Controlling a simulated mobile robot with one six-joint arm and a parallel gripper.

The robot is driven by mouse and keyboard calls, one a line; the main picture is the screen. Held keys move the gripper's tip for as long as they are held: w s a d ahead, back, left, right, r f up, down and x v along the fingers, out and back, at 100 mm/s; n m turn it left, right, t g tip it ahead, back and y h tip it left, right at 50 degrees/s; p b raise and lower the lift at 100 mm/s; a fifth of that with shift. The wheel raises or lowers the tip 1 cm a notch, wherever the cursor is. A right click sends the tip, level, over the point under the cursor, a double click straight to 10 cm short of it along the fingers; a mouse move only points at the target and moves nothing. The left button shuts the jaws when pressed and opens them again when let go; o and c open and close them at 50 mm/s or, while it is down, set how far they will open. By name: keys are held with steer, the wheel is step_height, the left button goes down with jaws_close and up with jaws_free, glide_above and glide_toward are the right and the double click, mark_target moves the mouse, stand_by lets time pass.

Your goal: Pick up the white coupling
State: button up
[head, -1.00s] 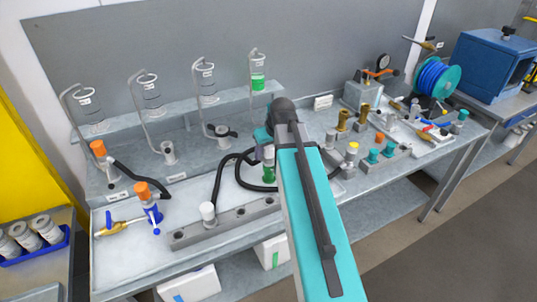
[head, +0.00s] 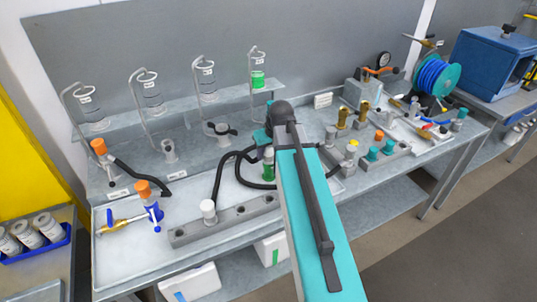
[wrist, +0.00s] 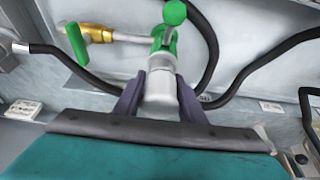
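A white coupling (head: 208,208) stands upright on the grey rail (head: 185,236) at the front of the bench, with a black hose rising from it. A second pale cap (head: 268,152) sits on a green valve body (head: 268,172) just left of my arm. In the wrist view, a pale grey-white cylinder (wrist: 160,88) under a green valve (wrist: 164,42) lies between the two dark fingers of my gripper (wrist: 160,94). The fingers flank it closely; I cannot tell whether they press on it. In the head view my fingers are hidden behind my arm.
Black hoses loop around the green valve. A brass fitting with a green handle (wrist: 95,35) sticks out beside it. An orange-capped blue valve (head: 148,195) stands left on the tray. Teal caps (head: 374,154) and brass fittings stand to the right.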

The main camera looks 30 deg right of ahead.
steer(key=c, duration=0.8)
steer(key=shift+r, duration=0.1)
steer(key=shift+r+b, duration=1.4)
steer(key=shift+r, duration=3.5)
